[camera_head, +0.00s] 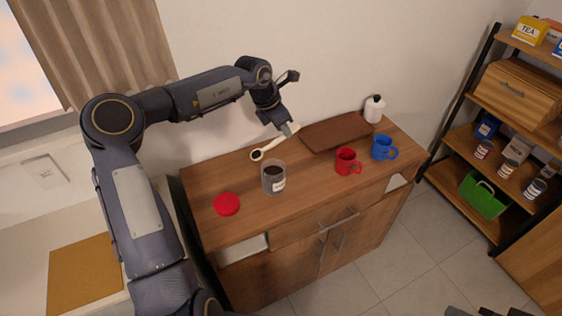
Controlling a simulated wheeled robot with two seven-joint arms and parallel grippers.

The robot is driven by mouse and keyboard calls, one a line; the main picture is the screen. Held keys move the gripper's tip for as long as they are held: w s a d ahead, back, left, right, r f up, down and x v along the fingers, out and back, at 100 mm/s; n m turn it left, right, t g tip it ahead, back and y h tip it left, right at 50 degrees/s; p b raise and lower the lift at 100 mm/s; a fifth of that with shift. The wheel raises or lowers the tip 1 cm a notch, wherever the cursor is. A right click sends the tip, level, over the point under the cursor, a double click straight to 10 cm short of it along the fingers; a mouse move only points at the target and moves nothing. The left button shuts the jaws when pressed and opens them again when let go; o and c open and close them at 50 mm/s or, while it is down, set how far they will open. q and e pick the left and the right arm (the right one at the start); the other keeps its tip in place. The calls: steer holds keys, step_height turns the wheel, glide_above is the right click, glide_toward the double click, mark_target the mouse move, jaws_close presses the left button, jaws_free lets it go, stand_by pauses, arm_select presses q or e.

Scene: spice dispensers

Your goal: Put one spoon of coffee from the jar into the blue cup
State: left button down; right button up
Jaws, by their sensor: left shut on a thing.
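My left gripper (287,127) is shut on the handle end of a pale spoon (272,145), above the back of the wooden cabinet. The spoon's bowl points left and down and looks dark inside; I cannot tell for sure whether that is coffee. The clear jar (273,180) stands open just in front of the spoon, with dark contents and a label. The red lid (227,204) lies left of the jar. The blue cup (382,148) stands upright at the right, apart from the gripper. Dark parts at the bottom right edge may be my right gripper.
A red cup (346,162) stands left of the blue cup. A brown board (337,131) lies behind the cups, and a white bottle (374,108) stands at the back right. The cabinet top's front middle is clear. A shelf (465,143) with jars stands at the right.

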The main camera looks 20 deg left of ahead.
arm_select(q)
steer(key=shift+s+a, duration=0.1)
steer(key=shift+r+g+y, duration=0.45)
steer(key=shift+g+y, duration=0.35)
steer(key=shift+g, duration=0.2)
steer(key=shift+r, duration=0.1)
